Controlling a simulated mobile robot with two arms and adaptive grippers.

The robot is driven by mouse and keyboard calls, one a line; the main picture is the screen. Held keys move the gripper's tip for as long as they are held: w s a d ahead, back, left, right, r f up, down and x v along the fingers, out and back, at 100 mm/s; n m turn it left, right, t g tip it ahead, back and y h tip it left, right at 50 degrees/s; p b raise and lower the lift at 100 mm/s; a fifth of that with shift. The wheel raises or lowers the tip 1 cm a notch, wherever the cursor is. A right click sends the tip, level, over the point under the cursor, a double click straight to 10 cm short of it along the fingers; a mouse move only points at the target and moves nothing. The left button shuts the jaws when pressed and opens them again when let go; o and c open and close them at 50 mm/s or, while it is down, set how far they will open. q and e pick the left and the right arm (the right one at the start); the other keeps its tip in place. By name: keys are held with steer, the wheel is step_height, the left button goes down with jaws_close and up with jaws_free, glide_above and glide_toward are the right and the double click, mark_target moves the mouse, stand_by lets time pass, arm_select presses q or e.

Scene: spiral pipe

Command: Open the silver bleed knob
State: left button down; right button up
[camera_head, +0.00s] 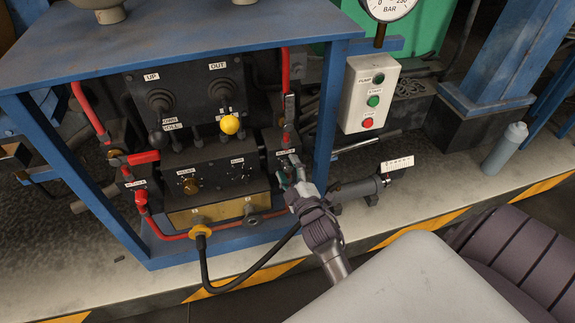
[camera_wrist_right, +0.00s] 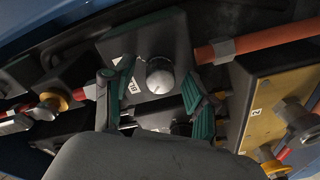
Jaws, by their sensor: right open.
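The silver knob (camera_wrist_right: 159,75) is round with a bright domed face. It sits on a dark block with a small white label (camera_wrist_right: 131,79) beside it in the right wrist view. My right gripper (camera_wrist_right: 150,86) is open, with one green-padded finger to each side of the knob in that view. I cannot tell how far the fingertips are from the knob or whether they touch it. In the head view my right gripper (camera_head: 288,170) reaches the right side of the valve panel and mostly hides the knob there. My left gripper is not in view.
A blue frame (camera_head: 325,120) surrounds the panel, with a yellow-tipped lever (camera_head: 229,124) and red pipes (camera_head: 90,108). A white pump box (camera_head: 369,94) with buttons hangs to the right. A grey cylinder (camera_head: 358,190) lies right of my gripper. A black hose (camera_head: 250,272) loops below.

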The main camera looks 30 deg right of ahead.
steer(key=shift+s, duration=0.1)
steer(key=shift+c, duration=1.2)
jaws_close()
